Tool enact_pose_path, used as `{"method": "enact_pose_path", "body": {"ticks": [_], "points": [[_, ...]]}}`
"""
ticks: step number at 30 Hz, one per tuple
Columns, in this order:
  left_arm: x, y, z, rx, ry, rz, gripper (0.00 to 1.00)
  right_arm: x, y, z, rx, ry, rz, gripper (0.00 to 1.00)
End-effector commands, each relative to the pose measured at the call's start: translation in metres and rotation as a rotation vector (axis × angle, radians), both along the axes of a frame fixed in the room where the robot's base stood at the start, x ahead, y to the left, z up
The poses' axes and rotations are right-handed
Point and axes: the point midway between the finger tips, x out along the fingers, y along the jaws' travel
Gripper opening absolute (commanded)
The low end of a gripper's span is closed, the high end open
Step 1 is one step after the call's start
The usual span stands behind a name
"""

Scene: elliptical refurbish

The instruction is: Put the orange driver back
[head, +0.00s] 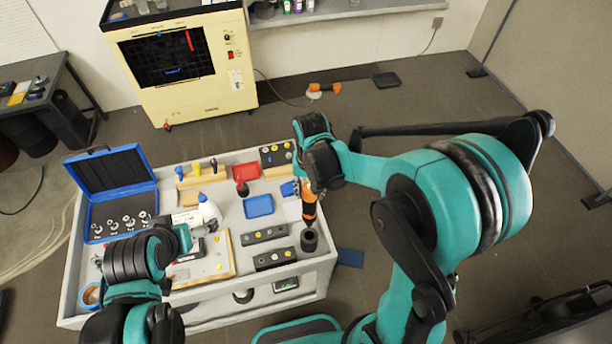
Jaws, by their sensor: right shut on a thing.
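The orange driver (309,212), orange and black, is in my right gripper (307,190) over the right end of the workbench. It hangs roughly upright. Its lower end is right above or at the mouth of a dark round holder (309,240); I cannot tell whether it has entered. My right gripper is shut on the driver's upper part and hides some of it.
The bench (230,196) holds a blue socket case (112,172), a blue tray (259,206), a red tray (247,172) and dark blocks (265,235) left of the holder. A cream machine (180,68) stands behind. An orange tool (323,88) lies on the floor.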

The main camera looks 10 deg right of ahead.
Motion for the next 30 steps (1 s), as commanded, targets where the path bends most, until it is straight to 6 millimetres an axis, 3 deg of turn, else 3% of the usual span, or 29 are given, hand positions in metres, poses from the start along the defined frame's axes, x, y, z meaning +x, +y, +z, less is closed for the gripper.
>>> {"method": "enact_pose_path", "body": {"ticks": [8,21,30], "points": [[0.000,0.000,-0.009,0.000,0.000,0.000,1.00,0.000,0.000,-0.012,0.000,0.000,0.000,0.00],[0.000,0.000,-0.034,0.000,0.000,0.000,1.00,0.000,0.000,-0.048,0.000,0.000,0.000,0.00],[0.000,0.000,-0.036,0.000,0.000,0.000,1.00,0.000,0.000,-0.051,0.000,0.000,0.000,0.00]]}}
